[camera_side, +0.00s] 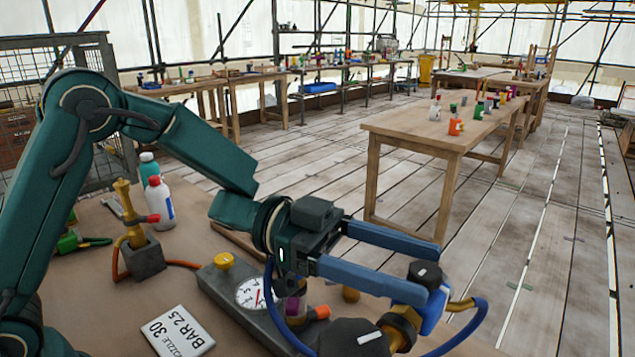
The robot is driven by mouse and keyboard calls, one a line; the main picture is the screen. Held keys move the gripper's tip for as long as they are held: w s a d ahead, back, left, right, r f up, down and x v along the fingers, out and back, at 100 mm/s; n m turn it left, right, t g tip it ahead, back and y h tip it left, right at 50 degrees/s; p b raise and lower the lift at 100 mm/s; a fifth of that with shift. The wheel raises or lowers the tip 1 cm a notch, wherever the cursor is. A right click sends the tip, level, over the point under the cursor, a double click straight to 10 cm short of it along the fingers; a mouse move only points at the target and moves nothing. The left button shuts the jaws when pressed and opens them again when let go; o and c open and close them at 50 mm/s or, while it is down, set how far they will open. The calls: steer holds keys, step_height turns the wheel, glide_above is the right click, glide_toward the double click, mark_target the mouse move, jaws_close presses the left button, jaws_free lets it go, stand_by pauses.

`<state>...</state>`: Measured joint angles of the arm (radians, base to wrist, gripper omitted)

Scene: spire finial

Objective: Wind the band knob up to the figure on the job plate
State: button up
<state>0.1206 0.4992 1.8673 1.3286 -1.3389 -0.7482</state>
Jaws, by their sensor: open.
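The white job plate (178,332) lies tilted on the bench at the lower left; it reads "BAR 2.5" and "NOZZLE 30". A round white gauge (250,294) with a red needle sits on a grey block; its reading is too small to tell. My gripper (432,280) is open, its two blue fingers reaching right. A black knob with a white mark (426,270) shows between the fingertips, above a blue body; contact cannot be told. A larger black knob with a white mark (345,340) sits below, beside a brass fitting. I cannot tell which is the band knob.
A yellow knob (224,261) tops the grey block. A brass valve on a dark block (142,257) and bottles (160,202) stand behind at the left. Blue hoses (470,335) loop around the lower right. Another wooden table (420,132) stands farther back.

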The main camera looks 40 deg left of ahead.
steer(key=shift+x, duration=2.6)
steer(key=shift+f, duration=0.1)
jaws_close()
